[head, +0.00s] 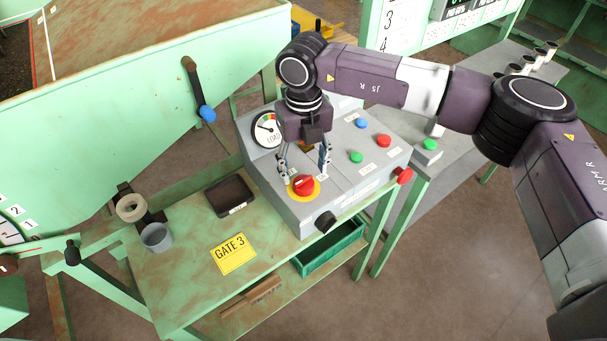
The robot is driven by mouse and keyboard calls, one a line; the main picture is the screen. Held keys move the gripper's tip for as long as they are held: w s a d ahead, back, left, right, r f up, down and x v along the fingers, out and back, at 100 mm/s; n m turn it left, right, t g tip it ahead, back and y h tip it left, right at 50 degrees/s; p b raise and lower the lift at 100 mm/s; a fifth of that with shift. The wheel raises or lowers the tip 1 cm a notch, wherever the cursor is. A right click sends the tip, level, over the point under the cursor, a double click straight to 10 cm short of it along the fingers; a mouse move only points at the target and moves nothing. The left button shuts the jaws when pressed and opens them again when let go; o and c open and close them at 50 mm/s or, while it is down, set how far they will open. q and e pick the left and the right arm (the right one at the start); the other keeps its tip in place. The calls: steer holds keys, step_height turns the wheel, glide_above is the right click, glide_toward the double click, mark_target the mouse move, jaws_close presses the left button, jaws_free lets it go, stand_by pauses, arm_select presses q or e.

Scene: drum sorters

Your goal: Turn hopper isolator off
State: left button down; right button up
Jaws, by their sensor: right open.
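The hopper isolator looks to be the red rotary switch (302,186) on a round yellow plate, at the lower left of the grey control box (285,205). Its exact handle angle is hard to read at this size. My right gripper (305,173) points down over the red switch, its fingers open on either side of it. I cannot tell whether the fingers touch the switch. The gripper body hides part of the panel behind it. My left gripper is not in view.
The box also carries a load gauge (267,130), blue, red and green buttons, a black knob (325,222) and a red side knob (403,176). A dark tray (231,196), grey cup (157,237) and yellow GATE 3 sign (233,254) are on the green bench.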

mark_target(304, 180)
steer(key=shift+f+p, duration=0.7)
steer(key=shift+f, duration=1.45)
steer(key=shift+c, duration=0.7)
steer(key=c, duration=1)
